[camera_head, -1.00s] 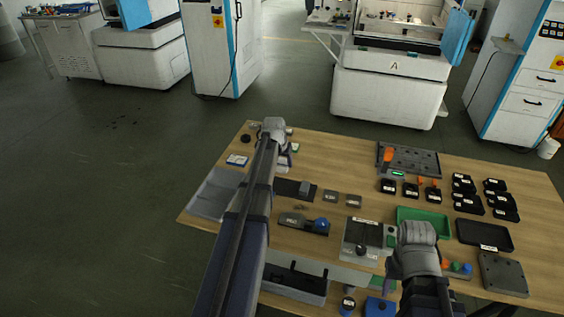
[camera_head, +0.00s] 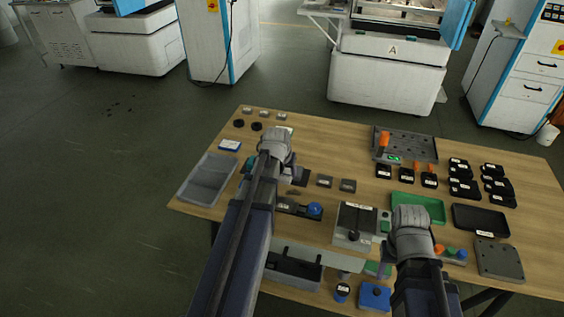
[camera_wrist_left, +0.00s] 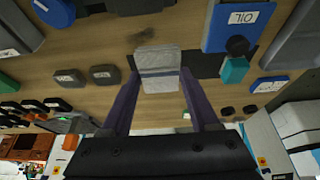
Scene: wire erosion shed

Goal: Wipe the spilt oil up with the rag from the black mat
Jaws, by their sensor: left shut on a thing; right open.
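The rag (camera_wrist_left: 158,68) is a small grey folded cloth with a darker stripe. My left gripper (camera_wrist_left: 157,88) is shut on it, with a finger at each side. In the head view my left gripper (camera_head: 288,172) is over the black mat (camera_head: 303,178), which is largely hidden by the arm. A dark smudge that looks like the spilt oil (camera_wrist_left: 145,35) lies on the bare wood close by the rag; it shows faintly in the head view (camera_head: 293,192). Whether the rag touches the mat is unclear. My right gripper (camera_head: 384,268) is open and empty at the table's front.
A blue container labelled OIL (camera_wrist_left: 238,22) and a teal block (camera_wrist_left: 235,70) are close beside the mat. Two small grey blocks (camera_head: 336,183) lie to its right. A tool with a blue knob (camera_head: 314,209) lies in front. A clear tray (camera_head: 207,180) is at the left.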

